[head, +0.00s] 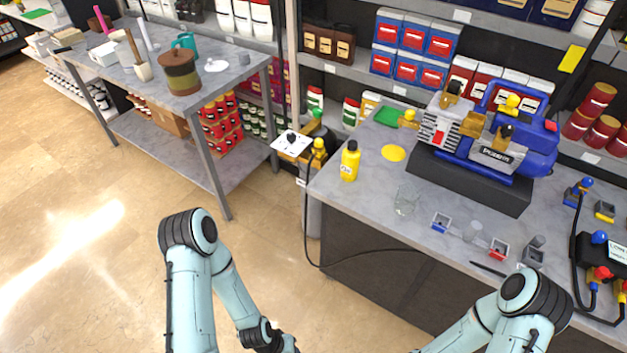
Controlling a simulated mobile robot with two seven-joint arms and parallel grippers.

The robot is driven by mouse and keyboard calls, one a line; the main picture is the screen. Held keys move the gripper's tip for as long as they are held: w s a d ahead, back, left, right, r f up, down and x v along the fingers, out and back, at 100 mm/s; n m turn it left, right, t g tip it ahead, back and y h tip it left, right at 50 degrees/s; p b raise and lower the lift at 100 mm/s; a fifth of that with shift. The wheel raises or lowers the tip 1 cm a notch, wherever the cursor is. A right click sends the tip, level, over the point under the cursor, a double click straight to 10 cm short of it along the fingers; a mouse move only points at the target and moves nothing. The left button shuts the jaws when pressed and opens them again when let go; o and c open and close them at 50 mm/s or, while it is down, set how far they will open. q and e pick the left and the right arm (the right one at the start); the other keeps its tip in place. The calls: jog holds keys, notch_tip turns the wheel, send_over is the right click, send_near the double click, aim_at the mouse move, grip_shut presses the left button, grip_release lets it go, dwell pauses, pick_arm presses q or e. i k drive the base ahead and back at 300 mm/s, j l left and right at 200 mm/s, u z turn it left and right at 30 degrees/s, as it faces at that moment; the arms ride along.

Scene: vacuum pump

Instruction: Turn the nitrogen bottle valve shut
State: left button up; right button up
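A grey cylinder (312,218), which looks like the nitrogen bottle, stands upright between the shelf table and the pump bench, mostly hidden by the bench. At its top is a small green knob (317,114), probably the valve. A white-faced panel (291,141) and a yellow fitting (319,147) sit just below the knob, and a black hose (306,220) hangs down from there. Whether the valve is open or shut cannot be told. My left arm reaches in at the bottom left and my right arm at the bottom right, both well short of the bottle.
The bench (340,195) carries a blue pump (500,140), a yellow bottle (349,161), a glass beaker (406,200) and small blue and red parts. A grey shelf table (225,85) stands left of the bottle. The floor (110,240) in front is clear.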

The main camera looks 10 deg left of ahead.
aim_at(317, 112)
jog(key=i+j, duration=0.1)
jog(key=j, duration=0.45)
jog(key=i+j+z, duration=0.1)
jog(key=j, duration=0.4)
jog(key=i+j+z, duration=0.1)
jog(key=j, duration=0.45)
jog(key=i+j, duration=0.3)
jog(key=j, duration=0.15)
jog(key=i+j, duration=0.25)
jog(key=j, duration=0.15)
